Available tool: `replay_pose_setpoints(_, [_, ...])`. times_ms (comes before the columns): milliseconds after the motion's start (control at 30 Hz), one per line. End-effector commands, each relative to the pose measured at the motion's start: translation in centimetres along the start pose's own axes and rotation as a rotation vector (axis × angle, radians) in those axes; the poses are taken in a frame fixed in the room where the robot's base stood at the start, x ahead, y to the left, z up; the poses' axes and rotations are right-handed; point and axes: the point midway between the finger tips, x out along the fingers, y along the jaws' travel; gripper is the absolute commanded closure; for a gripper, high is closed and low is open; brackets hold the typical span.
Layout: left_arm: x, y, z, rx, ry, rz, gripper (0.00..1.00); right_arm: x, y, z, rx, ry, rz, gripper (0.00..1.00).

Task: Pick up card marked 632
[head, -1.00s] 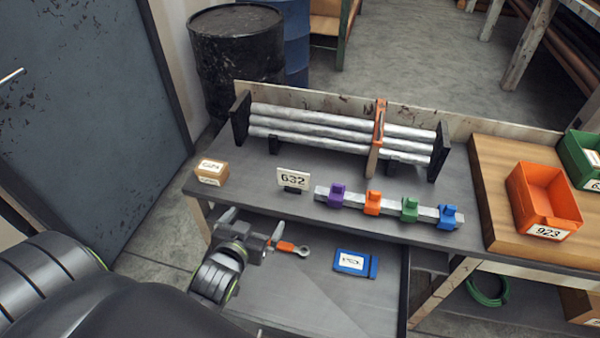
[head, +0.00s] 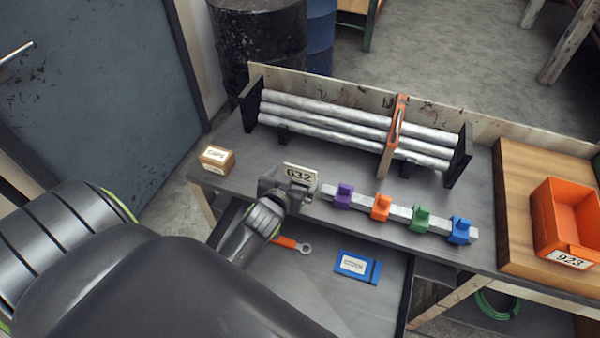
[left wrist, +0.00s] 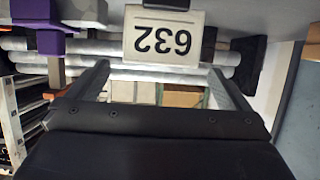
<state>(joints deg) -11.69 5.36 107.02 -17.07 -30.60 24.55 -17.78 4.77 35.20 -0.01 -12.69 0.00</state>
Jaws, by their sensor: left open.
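The card marked 632 (head: 300,171) stands upright on the dark bench top, left of the coloured clamps. My left gripper (head: 288,180) is in front of it in the head view and hides its lower part. In the left wrist view the card (left wrist: 162,38) appears upside down, with its dark base at the top edge. The open fingers of my left gripper (left wrist: 160,82) spread wider than the card. The card is not gripped; I cannot tell whether it reaches between the fingertips. My right gripper is not in view.
A rack of grey pipes (head: 350,130) stands behind the card. A rail with a purple clamp (head: 343,196) and other clamps lies just right. A small cardboard box (head: 216,160) sits left. An orange bin (head: 568,222) stands far right. A blue case (head: 356,266) lies on the lower shelf.

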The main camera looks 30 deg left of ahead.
Motion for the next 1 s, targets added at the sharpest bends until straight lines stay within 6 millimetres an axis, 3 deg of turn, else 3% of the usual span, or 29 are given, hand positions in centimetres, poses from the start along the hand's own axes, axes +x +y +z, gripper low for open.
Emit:
replay_pose_setpoints(233, [2.3, 0.0, -0.1, 0.001, 0.001, 0.0, 0.0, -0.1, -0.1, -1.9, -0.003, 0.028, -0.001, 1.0])
replay_pose_setpoints(367, [2.8, 0.0, -0.1, 0.001, 0.0, 0.0, 0.0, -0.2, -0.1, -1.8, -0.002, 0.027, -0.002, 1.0])
replay_pose_setpoints(733, [6.9, -0.1, -0.7, 0.002, 0.001, 0.001, 0.0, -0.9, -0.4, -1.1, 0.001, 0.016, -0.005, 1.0])
replay_pose_setpoints(1000, [7.6, -0.2, -0.6, 0.001, 0.0, 0.001, 0.0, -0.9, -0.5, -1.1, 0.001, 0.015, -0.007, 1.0])
